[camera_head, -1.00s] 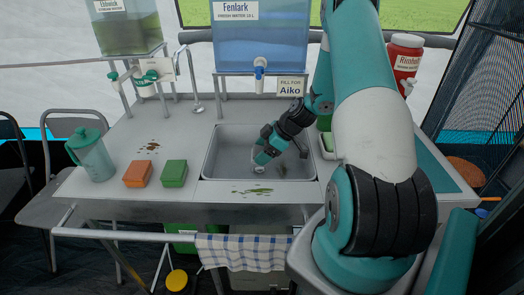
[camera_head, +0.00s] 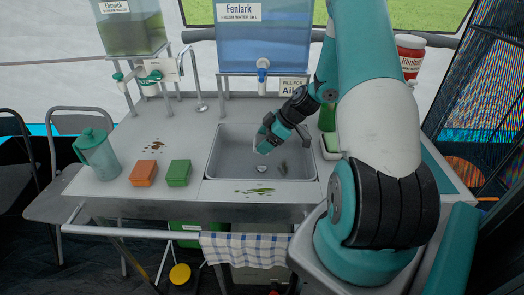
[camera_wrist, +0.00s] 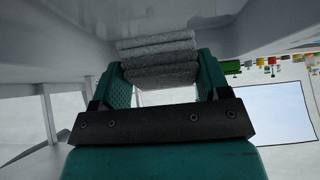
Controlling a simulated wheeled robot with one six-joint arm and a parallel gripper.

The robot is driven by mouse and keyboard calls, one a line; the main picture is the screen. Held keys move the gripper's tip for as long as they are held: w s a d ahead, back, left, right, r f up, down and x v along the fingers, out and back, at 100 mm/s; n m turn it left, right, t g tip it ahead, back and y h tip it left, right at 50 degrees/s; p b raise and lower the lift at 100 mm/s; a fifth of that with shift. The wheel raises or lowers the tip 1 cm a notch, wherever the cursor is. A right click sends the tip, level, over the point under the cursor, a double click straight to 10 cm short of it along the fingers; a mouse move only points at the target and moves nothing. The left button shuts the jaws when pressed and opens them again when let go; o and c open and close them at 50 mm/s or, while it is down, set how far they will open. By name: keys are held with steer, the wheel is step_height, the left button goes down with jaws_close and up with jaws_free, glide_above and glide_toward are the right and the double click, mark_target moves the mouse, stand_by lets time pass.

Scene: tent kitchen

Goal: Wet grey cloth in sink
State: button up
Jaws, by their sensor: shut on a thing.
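My gripper (camera_head: 262,146) is inside the metal sink (camera_head: 213,160), above its floor near the back. In the wrist view my gripper (camera_wrist: 160,72) has its two teal fingers shut on a folded grey cloth (camera_wrist: 160,48), held between them in stacked layers. In the head view I cannot make out the cloth for certain. The sink drain (camera_head: 262,165) shows below the gripper. A blue water tank (camera_head: 262,45) labelled Fenlark stands behind the sink. Its tap (camera_head: 262,70) hangs over the counter behind the basin. I see no running water.
A green bottle (camera_head: 328,118) stands right.

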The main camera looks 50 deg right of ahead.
steer(key=shift+r+p, duration=1.25)
steer(key=shift+r, duration=1.15)
steer(key=shift+r+p, duration=1.2)
steer(key=shift+r, duration=0.8)
steer(key=shift+f, duration=0.1)
